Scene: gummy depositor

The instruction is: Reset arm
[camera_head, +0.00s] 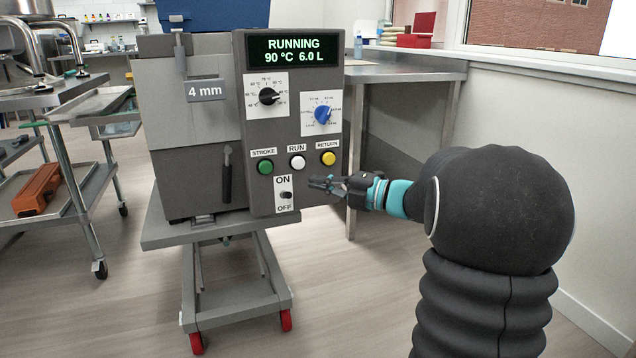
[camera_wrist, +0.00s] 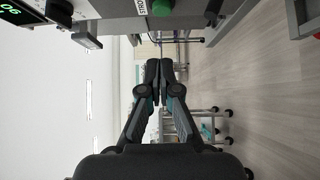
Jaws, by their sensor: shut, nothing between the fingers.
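My gripper (camera_head: 322,184) is shut and empty in front of the depositor's control panel, just right of the ON/OFF switch (camera_head: 286,194) and below the yellow RETURN button (camera_head: 328,158). In the wrist view my gripper (camera_wrist: 160,68) shows with its fingers together. The grey depositor (camera_head: 190,130) has a display (camera_head: 292,52) reading RUNNING, 90 °C, 6.0 L. Its panel also carries a black dial (camera_head: 268,96), a blue dial (camera_head: 322,114), a green STROKE button (camera_head: 265,167) and a white RUN button (camera_head: 297,162). In the wrist view the green button (camera_wrist: 162,7) is at the top.
The depositor stands on a grey cart (camera_head: 230,300) with red wheels. A steel cart (camera_head: 85,190) at left holds an orange-brown case (camera_head: 37,188). A steel table (camera_head: 405,68) stands behind at right, beside a white wall (camera_head: 560,120). Open floor (camera_head: 130,310) lies in front.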

